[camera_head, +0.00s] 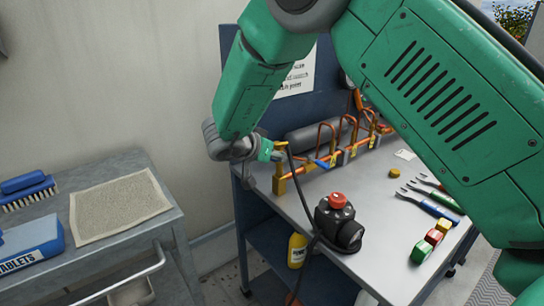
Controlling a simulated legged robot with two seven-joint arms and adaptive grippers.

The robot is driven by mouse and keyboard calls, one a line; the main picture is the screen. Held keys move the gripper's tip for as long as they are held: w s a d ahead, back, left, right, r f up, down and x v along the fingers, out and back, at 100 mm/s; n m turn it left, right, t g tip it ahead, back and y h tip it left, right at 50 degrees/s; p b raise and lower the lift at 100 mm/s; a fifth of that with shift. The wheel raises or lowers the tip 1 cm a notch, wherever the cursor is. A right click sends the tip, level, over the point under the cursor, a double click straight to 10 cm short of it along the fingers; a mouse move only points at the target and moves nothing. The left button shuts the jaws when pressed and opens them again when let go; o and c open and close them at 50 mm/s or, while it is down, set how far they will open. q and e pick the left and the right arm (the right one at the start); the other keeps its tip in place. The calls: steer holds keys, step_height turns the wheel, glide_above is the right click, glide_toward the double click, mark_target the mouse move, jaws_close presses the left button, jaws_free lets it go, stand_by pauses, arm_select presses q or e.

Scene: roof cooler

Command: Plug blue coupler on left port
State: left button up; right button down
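A copper pipe manifold (347,157) with brass fittings runs along the back of the grey workbench. The leftmost brass fitting (279,181) stands upright at its left end. My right gripper (266,158) is small in the picture, just above and left of this fitting. I cannot tell whether its fingers are open or closed on something. A black hose (299,188) runs from beside the gripper down to a black device with a red knob (338,201). A small blue part (322,163) shows on the manifold; I cannot tell whether it is the coupler. My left gripper is not in view.
Coloured blocks (432,241), blue- and green-handled tools (438,208) and a small yellow disc (395,173) lie on the workbench. A yellow bottle (297,251) stands below. A side cart holds a mat (118,205), a brush (27,190) and a blue box (30,243).

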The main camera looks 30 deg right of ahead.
steer(key=shift+d+f, duration=0.15)
steer(key=shift+d, duration=0.95)
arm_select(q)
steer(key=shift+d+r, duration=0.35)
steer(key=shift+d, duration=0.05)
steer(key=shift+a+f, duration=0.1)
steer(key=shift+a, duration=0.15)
arm_select(e)
steer(key=shift+a, duration=0.2)
arm_select(q)
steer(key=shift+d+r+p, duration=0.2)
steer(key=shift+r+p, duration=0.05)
steer(key=shift+p, duration=0.15)
arm_select(e)
steer(key=shift+d, duration=0.15)
arm_select(q)
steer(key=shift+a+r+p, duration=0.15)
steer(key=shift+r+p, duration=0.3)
steer(key=shift+p, duration=0.05)
arm_select(e)
steer(key=shift+a, duration=0.4)
steer(key=shift+f, duration=0.5)
steer(key=shift+s+f, duration=0.1)
steer(key=shift+f, duration=0.3)
steer(key=c, duration=1)
jaws_free()
steer(key=shift+f, duration=0.1)
steer(key=shift+d, duration=0.1)
